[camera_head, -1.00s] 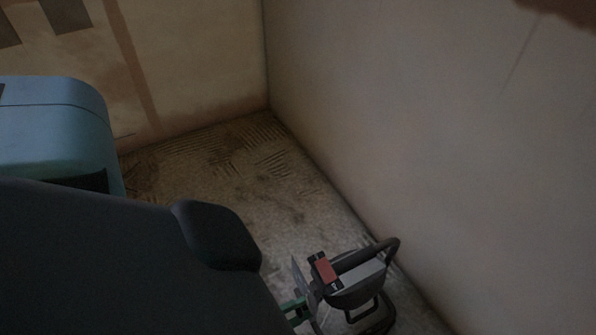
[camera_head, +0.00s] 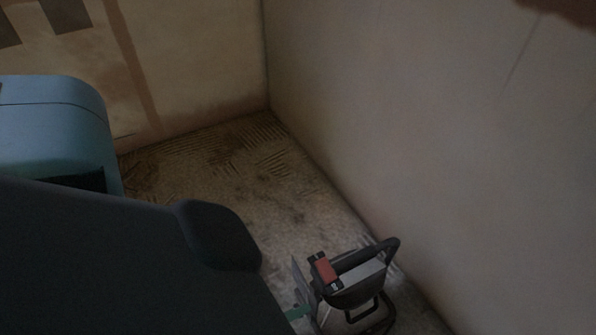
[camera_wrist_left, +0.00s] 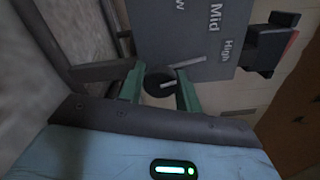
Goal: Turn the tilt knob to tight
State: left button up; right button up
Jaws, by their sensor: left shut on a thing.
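A work lamp (camera_head: 350,285) with a dark handle, a red part on top and a black tube frame stands on the floor by the right wall. In the left wrist view its grey panel (camera_wrist_left: 180,45) reads "Mid" and "High", with another label cut off. A round black knob (camera_wrist_left: 156,86) with a pale line beside it sits at the panel's edge. My left gripper (camera_wrist_left: 160,78) has its green fingers on either side of the knob and is shut on it. In the head view only a bit of green finger (camera_head: 298,312) shows beside the lamp. No "tight" mark is readable.
A plastered wall (camera_head: 450,130) rises close on the lamp's right. The rough, streaked floor (camera_head: 240,170) behind the lamp is clear up to the corner. My dark arm link hides much of the lower left.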

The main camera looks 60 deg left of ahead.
pick_arm(q)
jog(key=shift+m, duration=1.5)
jog(key=o, duration=1)
jog(key=shift+s, duration=0.15)
jog(key=s+p, duration=0.1)
jog(key=s, duration=0.6)
jog(key=shift+s+a+p, duration=0.3)
jog(key=shift+a, duration=0.15)
